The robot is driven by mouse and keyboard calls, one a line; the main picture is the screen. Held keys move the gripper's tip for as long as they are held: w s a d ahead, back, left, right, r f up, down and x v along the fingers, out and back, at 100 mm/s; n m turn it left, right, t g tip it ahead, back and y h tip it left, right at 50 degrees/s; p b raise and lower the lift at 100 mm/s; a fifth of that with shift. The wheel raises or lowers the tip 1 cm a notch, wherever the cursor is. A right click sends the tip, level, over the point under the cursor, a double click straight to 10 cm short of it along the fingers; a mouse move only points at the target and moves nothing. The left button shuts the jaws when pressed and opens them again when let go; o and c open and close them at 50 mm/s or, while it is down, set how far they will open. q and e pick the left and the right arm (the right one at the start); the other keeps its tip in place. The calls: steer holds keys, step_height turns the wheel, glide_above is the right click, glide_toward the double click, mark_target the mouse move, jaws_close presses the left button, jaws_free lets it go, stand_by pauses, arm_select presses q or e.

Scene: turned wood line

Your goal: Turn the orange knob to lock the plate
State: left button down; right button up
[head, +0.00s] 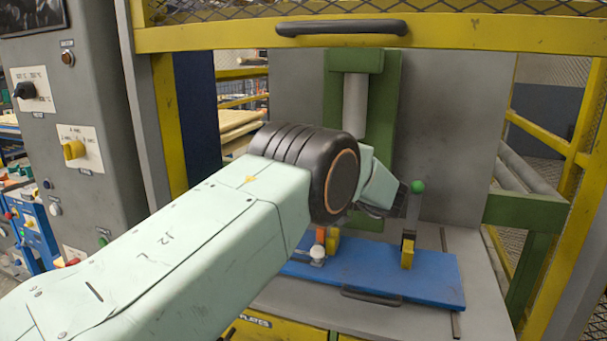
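The blue plate (435,272) lies flat on the grey bed inside the yellow-framed machine. An orange piece (320,236), perhaps the orange knob, shows in part beside a yellow block (333,243) at the plate's back left; my arm hides what is around it. A small whitish round part (317,252) sits just in front of it. My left arm reaches in from the lower left. Only part of its dark gripper (384,197) shows, above the plate and left of a green ball-topped lever (417,188); its opening is hidden. My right gripper is out of view.
A second yellow block (407,254) stands at the lever's foot. A black handle (372,296) is on the plate's front edge. A yellow bar with a black handle (341,28) crosses above. A grey control cabinet (90,130) stands at left; the plate's right part is clear.

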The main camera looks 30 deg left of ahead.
arm_select(q)
steer(key=shift+r, duration=0.2)
steer(key=c, duration=1.1)
jaws_free()
steer(key=shift+d, duration=0.15)
steer(key=shift+o, duration=0.4)
steer(key=shift+f, duration=0.1)
step_height(320, 180, up, 10)
